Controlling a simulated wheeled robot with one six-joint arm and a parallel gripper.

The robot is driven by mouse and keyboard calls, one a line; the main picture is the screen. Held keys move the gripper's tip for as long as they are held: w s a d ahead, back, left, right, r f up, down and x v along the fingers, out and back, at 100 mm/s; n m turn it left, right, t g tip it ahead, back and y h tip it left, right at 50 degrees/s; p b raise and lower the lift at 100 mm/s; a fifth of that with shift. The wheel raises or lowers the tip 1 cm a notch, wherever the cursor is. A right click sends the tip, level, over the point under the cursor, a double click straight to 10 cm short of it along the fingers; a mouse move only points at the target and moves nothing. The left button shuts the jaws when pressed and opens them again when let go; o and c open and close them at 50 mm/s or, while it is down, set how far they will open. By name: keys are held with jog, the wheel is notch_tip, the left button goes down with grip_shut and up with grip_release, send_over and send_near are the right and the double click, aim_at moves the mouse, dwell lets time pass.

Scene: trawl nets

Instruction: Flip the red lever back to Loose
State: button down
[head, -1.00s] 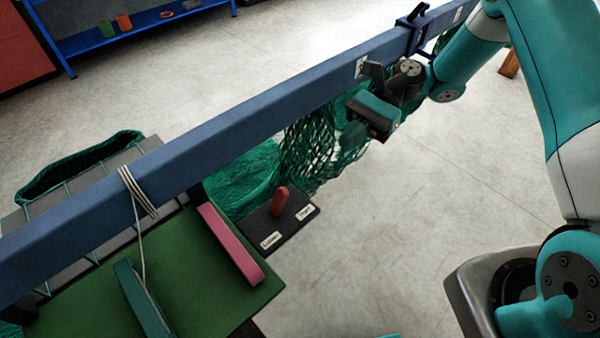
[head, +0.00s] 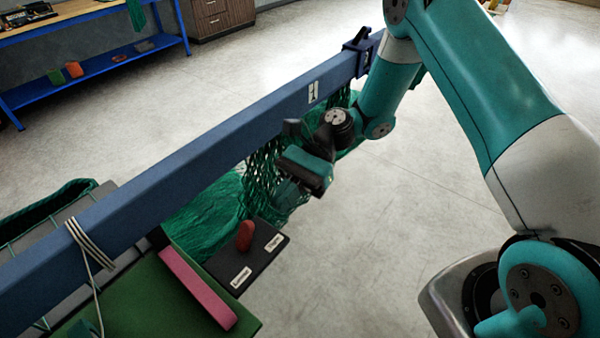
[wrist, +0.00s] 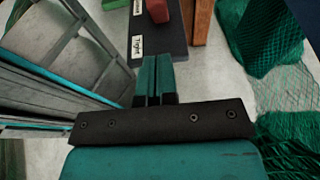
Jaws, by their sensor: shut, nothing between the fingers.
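The red lever (head: 245,236) stands on a dark plate (head: 262,262) with two white labels. The label at the plate's right corner (head: 273,242) reads Tight in the wrist view; the one at its near left (head: 240,277) is blurred. The lever's stub tilts slightly up and right in the head view; I cannot tell surely which label it favours. My gripper (head: 308,172) is up and right of the lever, apart from it. In the wrist view, my shut, empty fingers (wrist: 154,78) point toward the plate (wrist: 172,50), with the lever (wrist: 158,10) at the top edge.
A long blue beam (head: 190,160) runs diagonally behind my gripper. Green netting (head: 205,210) hangs under it, close behind the plate. A green board (head: 140,300) with a pink bar (head: 198,288) lies left of the plate. The floor to the right is clear.

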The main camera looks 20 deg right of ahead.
aim_at(245, 235)
jog(key=shift+s+a+r+p, duration=0.25)
jog(key=shift+s+a+p, duration=0.2)
jog(key=shift+a, duration=0.25)
jog(key=shift+s+a+r+p, duration=0.2)
jog(key=shift+s+a+p, duration=0.1)
jog(key=shift+s+a, duration=0.3)
jog(key=shift+s+a+r+p, duration=0.25)
jog(key=shift+s+a+p, duration=0.15)
jog(key=shift+a, duration=0.35)
jog(key=shift+w+r, duration=0.1)
